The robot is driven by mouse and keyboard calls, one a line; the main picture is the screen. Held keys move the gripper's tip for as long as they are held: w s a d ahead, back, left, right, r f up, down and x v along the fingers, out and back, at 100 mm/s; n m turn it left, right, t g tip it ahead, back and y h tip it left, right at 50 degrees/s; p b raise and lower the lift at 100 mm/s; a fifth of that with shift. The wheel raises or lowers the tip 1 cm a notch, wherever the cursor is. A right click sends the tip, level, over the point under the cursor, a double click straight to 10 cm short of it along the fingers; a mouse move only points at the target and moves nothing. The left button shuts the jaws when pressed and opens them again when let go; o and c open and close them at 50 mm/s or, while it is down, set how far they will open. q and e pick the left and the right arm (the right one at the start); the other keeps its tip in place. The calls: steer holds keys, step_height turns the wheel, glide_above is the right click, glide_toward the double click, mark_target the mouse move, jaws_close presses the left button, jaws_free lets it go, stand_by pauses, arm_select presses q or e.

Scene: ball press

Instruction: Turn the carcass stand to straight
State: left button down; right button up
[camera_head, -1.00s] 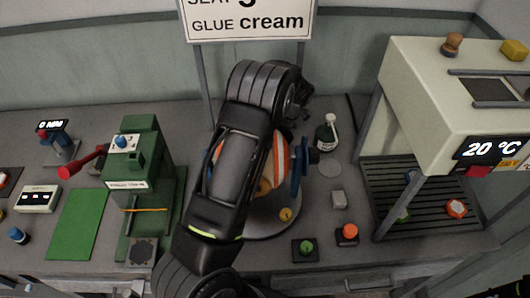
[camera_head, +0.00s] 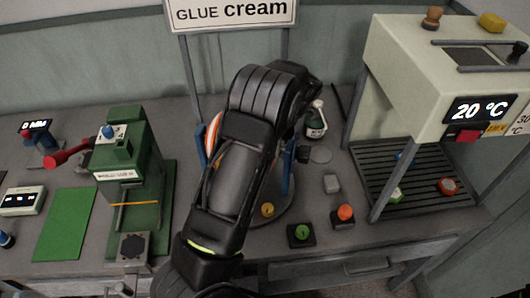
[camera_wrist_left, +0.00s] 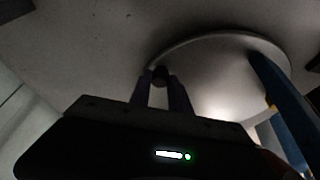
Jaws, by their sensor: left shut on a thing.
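The carcass stand has a grey round base (camera_head: 284,212) with a yellow spot (camera_head: 267,209) on it and blue uprights (camera_head: 201,146). An orange-and-white striped ball (camera_head: 213,130) sits between the uprights, mostly hidden behind my left arm. In the left wrist view the base (camera_wrist_left: 215,75) shows as a pale disc, with a blue upright (camera_wrist_left: 272,90) at right. My left gripper (camera_wrist_left: 163,82) is shut on a small dark knob (camera_wrist_left: 160,75) at the disc's near-left rim. In the head view its fingers are hidden by the arm. My right gripper is not in view.
A green press (camera_head: 128,170) with a red handle stands left of the stand. Green (camera_head: 300,234) and orange (camera_head: 345,212) buttons and a bottle (camera_head: 316,122) are close on the right. A cream heater (camera_head: 425,80) reading 20 °C stands farther right. A sign (camera_head: 232,14) is behind.

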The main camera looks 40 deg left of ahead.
arm_select(q)
steer(key=d+m+b, duration=0.1)
steer(key=d+m, duration=0.1)
steer(key=d+m+t+b, duration=0.1)
steer(key=d+m, duration=0.1)
steer(key=d+m+t+b, duration=0.1)
steer(key=d, duration=0.1)
steer(key=shift+s+d+f+m+y+b, duration=0.1)
steer(key=shift+s+f+m+y+b, duration=0.05)
steer(key=shift+s+m+y+b, duration=0.2)
steer(key=s+d+m+b, duration=0.1)
steer(key=s+d+m+t+b, duration=0.1)
steer(key=d+m, duration=0.1)
steer(key=s+d+m+t, duration=0.1)
steer(key=m, duration=0.1)
steer(key=shift+s+d+b, duration=0.25)
steer(key=shift+d+b, duration=0.15)
steer(key=shift+s+d+m+t+h+b, duration=0.3)
steer(key=shift+s+d+m, duration=0.1)
steer(key=shift+s+m, duration=0.35)
steer(key=shift+s+d+m+t+h+b, duration=0.25)
steer(key=shift+s+d+m, duration=0.2)
steer(key=shift+m, duration=0.35)
steer(key=shift+r, duration=0.2)
steer(key=c, duration=1.2)
jaws_free()
steer(key=shift+s, duration=0.1)
steer(key=v, duration=0.7)
steer(key=shift+d+r, duration=0.2)
steer(key=shift+r, duration=0.15)
